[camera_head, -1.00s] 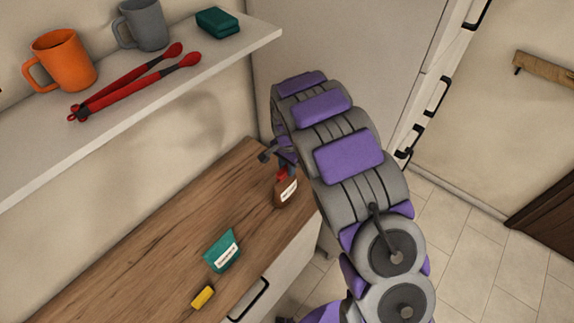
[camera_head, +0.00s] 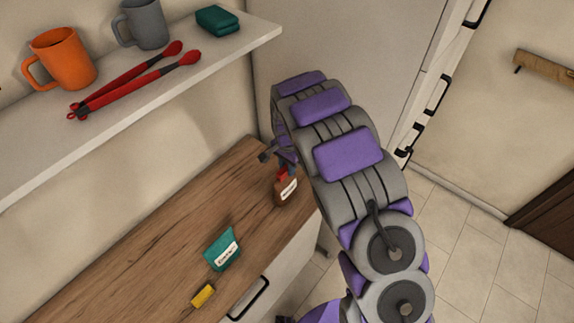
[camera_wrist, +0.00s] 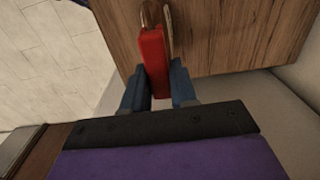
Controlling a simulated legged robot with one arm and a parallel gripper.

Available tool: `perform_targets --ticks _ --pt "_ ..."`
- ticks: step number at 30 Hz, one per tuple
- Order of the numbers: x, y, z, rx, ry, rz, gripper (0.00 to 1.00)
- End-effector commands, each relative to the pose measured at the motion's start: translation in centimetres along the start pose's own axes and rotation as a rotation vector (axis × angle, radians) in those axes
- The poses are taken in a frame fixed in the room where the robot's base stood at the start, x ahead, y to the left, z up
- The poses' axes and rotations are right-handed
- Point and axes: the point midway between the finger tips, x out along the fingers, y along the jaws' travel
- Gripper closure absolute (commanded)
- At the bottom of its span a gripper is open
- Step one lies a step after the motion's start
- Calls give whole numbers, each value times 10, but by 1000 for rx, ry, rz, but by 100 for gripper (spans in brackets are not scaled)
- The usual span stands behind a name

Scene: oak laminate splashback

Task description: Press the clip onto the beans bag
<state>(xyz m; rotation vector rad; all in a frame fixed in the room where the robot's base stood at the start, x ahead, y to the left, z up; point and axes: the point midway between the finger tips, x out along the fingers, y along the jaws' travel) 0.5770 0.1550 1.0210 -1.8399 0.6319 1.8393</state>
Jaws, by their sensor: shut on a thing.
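A brown bag (camera_head: 286,191) with a white label stands upright at the far right of the wooden counter; its label is too small to read for sure. A red clip (camera_head: 282,174) is at the bag's top, and also shows in the wrist view (camera_wrist: 152,62). My gripper (camera_wrist: 158,82) has its blue fingers shut on the red clip, one on each side. In the head view my gripper (camera_head: 286,158) is partly hidden behind my arm. In the wrist view a thin brown strip lies just beyond the clip; whether the clip grips the bag, I cannot tell.
A teal bag (camera_head: 222,249) with a white label and a yellow clip-like block (camera_head: 203,295) are on the counter (camera_head: 160,245) nearer me. Above, a shelf (camera_head: 130,110) holds an orange mug (camera_head: 62,60), a grey mug (camera_head: 146,25), red tongs (camera_head: 130,83) and a teal block (camera_head: 217,20).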

Motion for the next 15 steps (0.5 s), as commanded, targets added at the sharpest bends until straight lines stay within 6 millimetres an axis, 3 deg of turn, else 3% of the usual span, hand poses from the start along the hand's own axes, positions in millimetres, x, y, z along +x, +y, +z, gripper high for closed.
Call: perform_targets --ticks 2,3,11,15 --pt "0 0 0 0 0 0 100" --pt "0 0 0 0 0 0 70" --pt "0 0 0 0 0 0 45" --pt "0 0 0 0 0 0 43"
